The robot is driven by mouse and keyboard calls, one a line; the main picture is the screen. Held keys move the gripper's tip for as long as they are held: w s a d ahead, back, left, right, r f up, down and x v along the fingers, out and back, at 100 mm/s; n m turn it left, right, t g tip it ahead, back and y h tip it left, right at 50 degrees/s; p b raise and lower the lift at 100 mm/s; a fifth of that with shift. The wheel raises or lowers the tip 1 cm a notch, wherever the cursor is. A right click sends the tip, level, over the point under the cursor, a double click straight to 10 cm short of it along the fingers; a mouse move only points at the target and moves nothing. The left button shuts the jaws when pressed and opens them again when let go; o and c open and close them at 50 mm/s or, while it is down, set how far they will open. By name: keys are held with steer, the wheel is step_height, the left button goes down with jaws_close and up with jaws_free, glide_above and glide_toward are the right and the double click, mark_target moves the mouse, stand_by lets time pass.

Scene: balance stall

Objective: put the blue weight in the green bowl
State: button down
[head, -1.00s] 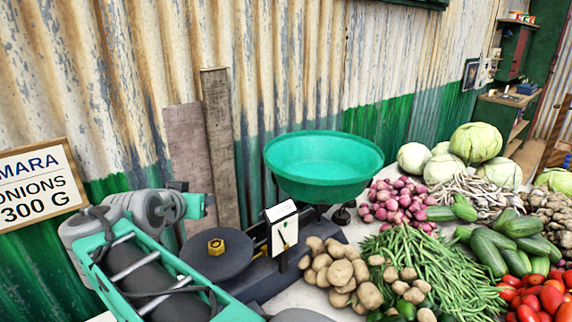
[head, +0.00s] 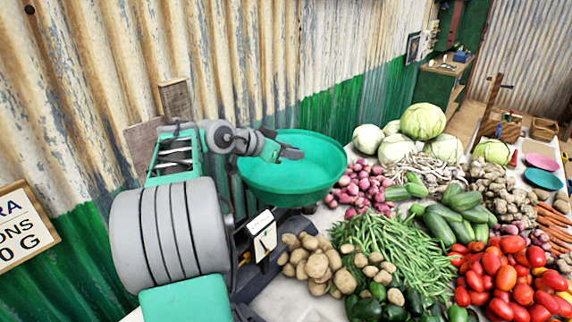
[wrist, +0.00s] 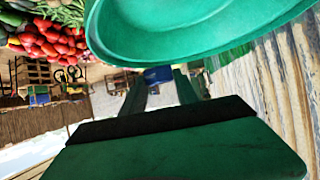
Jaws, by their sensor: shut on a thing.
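The green bowl (head: 330,185) sits on top of the balance scale and fills the top of the wrist view (wrist: 200,40). My gripper (head: 292,153) shows in front of the bowl's inside in the head view. In the wrist view its two fingers (wrist: 160,88) are shut on the blue weight (wrist: 158,74), a small blue block at their tips. The weight cannot be made out in the head view. I cannot tell its exact height over the bowl.
The scale's dial (head: 262,236) stands below the bowl. A brass weight (head: 246,257) shows beside my arm, which hides the dark plate area. Potatoes (head: 315,262), onions (head: 358,187) and green beans (head: 410,255) crowd the table to the right. A corrugated wall (head: 300,60) rises behind.

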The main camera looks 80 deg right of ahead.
steer(key=d+f, duration=0.1)
steer(key=f, duration=0.2)
steer(key=w+d+f+p, duration=0.1)
steer(key=d+f, duration=0.1)
steer(key=w+d+f+p, duration=0.1)
steer(key=f, duration=0.2)
steer(key=shift+d+f, duration=0.15)
steer(key=shift+f, duration=0.2)
steer(key=shift+f+b, duration=0.4)
steer(key=shift+f, duration=0.1)
steer(key=shift+f, duration=0.2)
steer(key=c, duration=0.9)
jaws_free()
